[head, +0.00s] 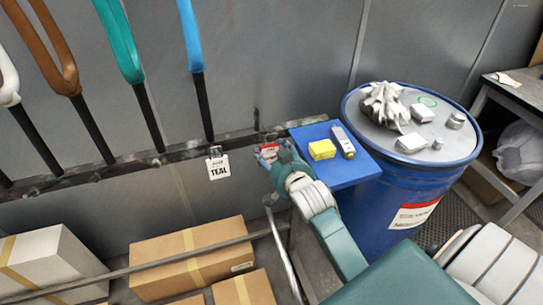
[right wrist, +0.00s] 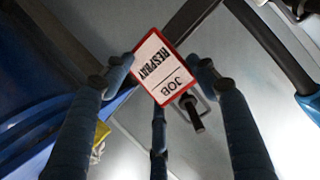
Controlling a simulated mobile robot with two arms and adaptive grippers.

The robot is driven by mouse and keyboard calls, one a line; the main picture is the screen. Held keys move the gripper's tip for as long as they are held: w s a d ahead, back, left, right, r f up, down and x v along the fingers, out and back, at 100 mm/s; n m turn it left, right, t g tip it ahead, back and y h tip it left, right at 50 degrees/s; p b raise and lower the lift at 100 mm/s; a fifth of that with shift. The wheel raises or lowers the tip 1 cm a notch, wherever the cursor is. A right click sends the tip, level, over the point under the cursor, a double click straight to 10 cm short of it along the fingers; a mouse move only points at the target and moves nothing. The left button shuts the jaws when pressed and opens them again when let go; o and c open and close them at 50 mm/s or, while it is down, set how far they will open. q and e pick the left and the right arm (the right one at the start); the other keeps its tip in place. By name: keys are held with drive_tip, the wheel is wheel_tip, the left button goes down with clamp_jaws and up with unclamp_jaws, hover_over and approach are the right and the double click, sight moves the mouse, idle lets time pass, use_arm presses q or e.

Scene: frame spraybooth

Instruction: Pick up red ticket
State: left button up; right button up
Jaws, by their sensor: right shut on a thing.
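The red ticket (right wrist: 163,68) is a white card with a red border, printed "JOB RESPRAY". In the right wrist view it sits tilted between my blue fingertips. In the head view the red ticket (head: 269,149) shows as a small red and white patch at the end of my right gripper (head: 268,155), beside the dark rail. My right gripper (right wrist: 168,75) is shut on the ticket. A dark peg with a metal clip (right wrist: 192,110) is close to the ticket's lower edge; I cannot tell whether they touch. My left gripper is not in view.
A white "TEAL" tag (head: 217,166) hangs on the rail (head: 115,171) below coloured frame forks (head: 118,40). A blue shelf (head: 348,174) with a yellow block (head: 322,149) and a blue drum (head: 380,205) stand right of my gripper. Cardboard boxes (head: 190,255) lie below.

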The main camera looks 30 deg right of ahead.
drive_tip(key=r+v, duration=0.1)
drive_tip(key=v, duration=1.3)
drive_tip(key=shift+r, duration=0.5)
drive_tip(key=shift+w, duration=0.15)
